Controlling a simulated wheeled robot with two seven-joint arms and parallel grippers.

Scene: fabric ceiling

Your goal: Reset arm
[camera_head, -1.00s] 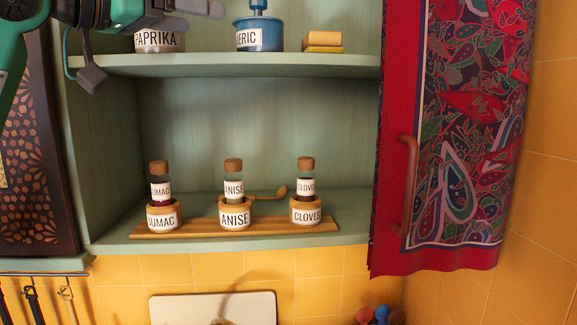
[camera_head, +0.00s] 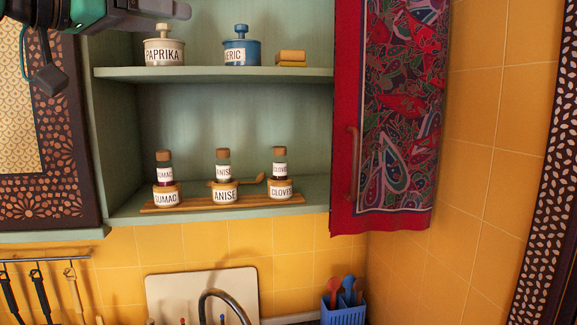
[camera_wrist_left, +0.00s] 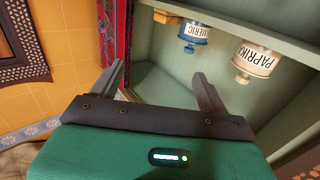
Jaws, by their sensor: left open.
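My left gripper (camera_head: 176,14) shows at the top left in the head view, in front of the cabinet's upper left part. In the left wrist view its two fingers (camera_wrist_left: 158,78) stand apart with nothing between them. Beyond them the wrist view shows the open cabinet, tilted, with the white paprika jar (camera_wrist_left: 256,58) and a blue jar (camera_wrist_left: 194,32) to the right. My right gripper is in neither view.
The green cabinet's lower shelf (camera_head: 315,206) holds a wooden rack (camera_head: 240,204) with sumac, anise and cloves bottles. A red patterned cloth (camera_head: 405,110) hangs on the right door. Below are a faucet (camera_head: 222,294) and a blue utensil holder (camera_head: 343,315).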

